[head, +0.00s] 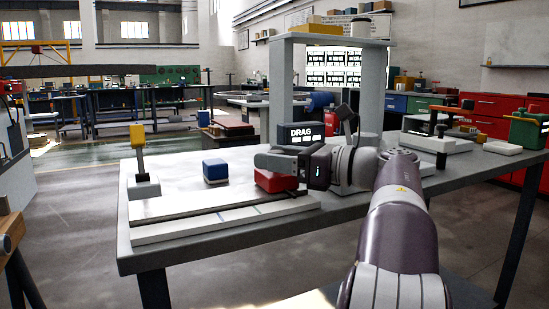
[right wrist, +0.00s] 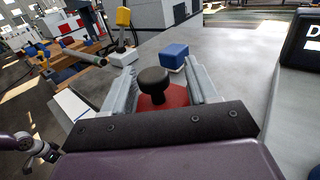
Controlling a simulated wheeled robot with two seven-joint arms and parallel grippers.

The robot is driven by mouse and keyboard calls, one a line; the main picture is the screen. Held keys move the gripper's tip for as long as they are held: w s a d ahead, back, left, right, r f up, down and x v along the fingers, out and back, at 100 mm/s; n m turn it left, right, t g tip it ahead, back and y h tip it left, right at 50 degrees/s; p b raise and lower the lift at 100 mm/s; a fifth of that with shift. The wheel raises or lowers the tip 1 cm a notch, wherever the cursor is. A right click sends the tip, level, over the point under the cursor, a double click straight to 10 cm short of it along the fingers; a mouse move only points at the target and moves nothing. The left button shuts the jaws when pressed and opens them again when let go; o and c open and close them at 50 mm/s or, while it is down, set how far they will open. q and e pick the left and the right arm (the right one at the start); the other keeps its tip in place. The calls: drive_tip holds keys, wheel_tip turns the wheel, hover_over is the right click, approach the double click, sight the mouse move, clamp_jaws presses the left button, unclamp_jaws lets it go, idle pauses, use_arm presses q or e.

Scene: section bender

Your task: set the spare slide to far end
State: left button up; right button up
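A red block (head: 276,180) with a black knob (right wrist: 154,82) on top sits on the pale board on the table. A blue block (head: 215,170) stands left of it, also seen in the right wrist view (right wrist: 173,56). No label shows which is the spare slide. My right gripper (head: 278,161) is at the red block, its fingers (right wrist: 161,78) apart on either side of the knob. A gap shows between the knob and the right finger. Part of my left arm shows at the lower left of the right wrist view; its fingers are unclear.
A yellow-topped post on a grey base (head: 143,186) stands at the board's left end. A pale strip with marks (head: 230,220) runs along the front. A black "DRAG" sign (head: 302,134) stands behind my right gripper. Grey uprights and a shelf (head: 330,40) rise behind.

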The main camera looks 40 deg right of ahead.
drive_tip(key=shift+a, duration=0.1)
drive_tip(key=p+v, duration=0.3)
drive_tip(key=v, duration=0.8)
drive_tip(key=shift+s+r, duration=0.15)
drive_tip(key=shift+s, duration=0.1)
drive_tip(key=shift+s+d, duration=0.4)
drive_tip(key=shift+s, duration=0.1)
